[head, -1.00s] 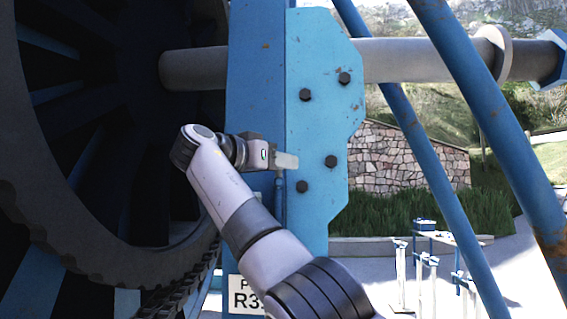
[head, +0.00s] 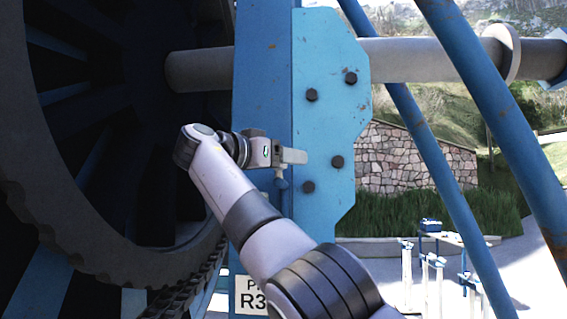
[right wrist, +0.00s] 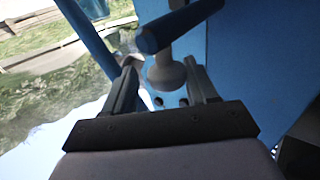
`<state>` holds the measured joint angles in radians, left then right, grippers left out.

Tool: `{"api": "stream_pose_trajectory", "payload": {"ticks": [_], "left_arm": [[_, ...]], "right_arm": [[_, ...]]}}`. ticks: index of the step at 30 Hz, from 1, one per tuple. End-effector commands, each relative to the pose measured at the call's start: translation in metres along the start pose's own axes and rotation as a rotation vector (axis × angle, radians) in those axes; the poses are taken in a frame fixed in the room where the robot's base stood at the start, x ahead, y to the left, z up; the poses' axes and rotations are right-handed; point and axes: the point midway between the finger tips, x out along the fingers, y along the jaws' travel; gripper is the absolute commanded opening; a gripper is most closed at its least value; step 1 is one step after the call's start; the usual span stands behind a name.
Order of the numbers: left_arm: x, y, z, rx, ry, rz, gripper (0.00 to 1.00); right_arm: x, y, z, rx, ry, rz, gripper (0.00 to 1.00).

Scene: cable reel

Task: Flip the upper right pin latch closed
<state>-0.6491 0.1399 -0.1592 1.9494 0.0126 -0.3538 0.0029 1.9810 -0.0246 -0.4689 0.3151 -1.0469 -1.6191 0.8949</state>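The latch shows in the right wrist view as a blue bar (right wrist: 178,26) with a grey rounded pin (right wrist: 166,74) below it, against the blue frame. My right gripper (right wrist: 163,78) is open, one finger on each side of the pin. The pin sits close to the right-hand finger, with a gap on the left; contact cannot be told. In the head view, my right gripper (head: 295,156) is in front of the blue plate (head: 330,60), and a small part of the latch (head: 281,180) shows just below it. My left gripper is not in view.
A large dark reel (head: 60,230) stands at the left. A grey axle (head: 420,60) crosses behind the bolted plate. Blue slanted struts (head: 500,110) stand at the right.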

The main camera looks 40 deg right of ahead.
Motion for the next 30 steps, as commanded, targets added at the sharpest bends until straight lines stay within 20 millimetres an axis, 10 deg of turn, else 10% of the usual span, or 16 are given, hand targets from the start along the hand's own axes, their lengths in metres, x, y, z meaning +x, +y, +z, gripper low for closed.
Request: {"api": "stream_pose_trajectory", "payload": {"ticks": [11, 30], "left_arm": [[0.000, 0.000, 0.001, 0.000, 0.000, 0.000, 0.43], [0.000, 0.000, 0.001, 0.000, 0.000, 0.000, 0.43]], "right_arm": [[-0.004, -0.002, 0.005, -0.007, -0.008, 0.001, 0.56], [-0.071, -0.001, 0.003, -0.006, -0.005, 0.002, 0.56]]}}
